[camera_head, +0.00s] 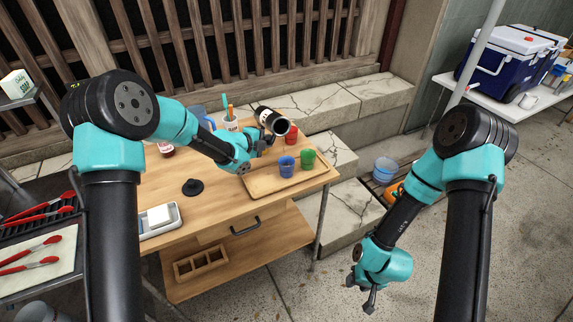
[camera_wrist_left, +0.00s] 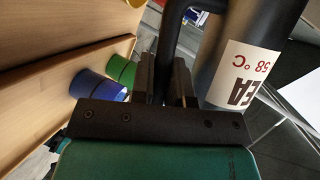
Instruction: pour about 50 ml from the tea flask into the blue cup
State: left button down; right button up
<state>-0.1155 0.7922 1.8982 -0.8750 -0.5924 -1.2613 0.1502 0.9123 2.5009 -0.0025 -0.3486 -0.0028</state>
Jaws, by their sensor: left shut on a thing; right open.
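The tea flask (camera_head: 270,119) is a black cylinder with a white label, held tilted above the tray with its open end toward the lower right. In the left wrist view its label (camera_wrist_left: 245,72) reads TEA 58 °C. My left gripper (camera_head: 259,144) is shut on the flask's dark handle (camera_wrist_left: 169,45). The blue cup (camera_head: 287,167) stands upright on the wooden tray, below the flask's mouth; it also shows in the left wrist view (camera_wrist_left: 92,87). No stream is visible, and the cup's contents are unclear. My right gripper (camera_head: 369,297) is open and empty, off the table at right.
A green cup (camera_head: 307,160) and a red cup (camera_head: 291,134) stand close to the blue cup. The wooden tray (camera_head: 262,188) lies at the table's right end. A black lid-like piece (camera_head: 193,187) and a white dish (camera_head: 161,220) lie to the left.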

aim_at(271, 124)
pick_arm(q)
jog(key=shift+s+d+r+n+g, duration=0.15)
jog(key=shift+s+r+n+g, duration=0.1)
jog(key=shift+r+n+g, duration=0.05)
jog(key=shift+s+d+r+n+g, duration=0.15)
jog(key=shift+s+r+n+g, duration=0.2)
jog(key=shift+s+n+g, duration=0.05)
dwell(2.5)
jog(key=shift+s+d+r+n+g, duration=0.2)
jog(key=shift+s+r+n+g, duration=0.15)
jog(key=shift+s+n+g, duration=0.05)
jog(key=shift+s+d+r+n+g+h+b, duration=0.2)
jog(key=shift+s+r+n+g+h+b, duration=0.15)
jog(key=shift+s+r+n, duration=0.2)
jog(key=shift+s+d+r+n+g, duration=0.1)
jog(key=shift+s+r+n+g, duration=0.1)
jog(key=shift+r+n+g, duration=0.15)
jog(key=shift+s+d+r+n+g, duration=0.1)
jog(key=shift+s+r+g, duration=0.1)
jog(key=shift+r, duration=0.2)
jog(key=shift+w+r+n+g+h+b, duration=0.2)
jog(key=shift+r+n+g+h+b, duration=0.4)
jog(key=shift+r+n+g, duration=0.55)
jog(key=shift+w+a+r+n+g+h, duration=0.1)
jog(key=shift+w+r+n+g+h, duration=0.05)
jog(key=shift+r+n+g+h, duration=0.35)
jog(key=shift+w+r+n+g+h, duration=0.15)
jog(key=shift+r+n+h, duration=0.1)
jog(key=shift+r+n, duration=0.3)
jog(key=shift+r, duration=0.1)
